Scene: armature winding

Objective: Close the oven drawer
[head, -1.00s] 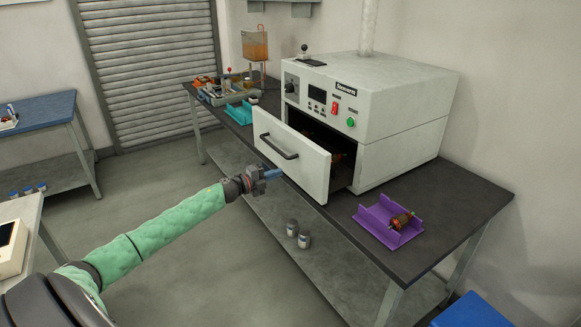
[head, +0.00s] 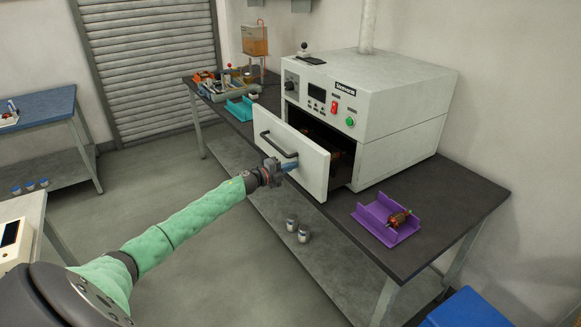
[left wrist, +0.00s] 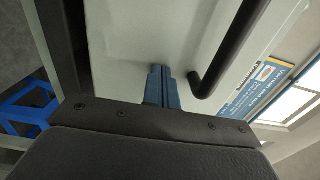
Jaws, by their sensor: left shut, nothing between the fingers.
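The white oven (head: 385,105) stands on the dark bench with its drawer (head: 300,158) pulled out. The drawer front carries a black bar handle (head: 278,147). Wound armatures show partly inside the open drawer. My left gripper (head: 290,164) is shut and empty, its blue fingertips at the drawer front just below the handle. In the left wrist view, the shut fingers (left wrist: 162,85) point at the white drawer front (left wrist: 135,40), beside the black handle (left wrist: 232,45). I cannot tell for sure whether the tips touch the panel. My right gripper is not in view.
A purple tray (head: 375,226) holding an armature (head: 398,219) sits on the bench (head: 452,205) right of the drawer. A teal tray (head: 240,108) and tools lie at the far left end. Two small jars (head: 298,230) stand on the lower shelf. A blue box (head: 470,308) is at bottom right.

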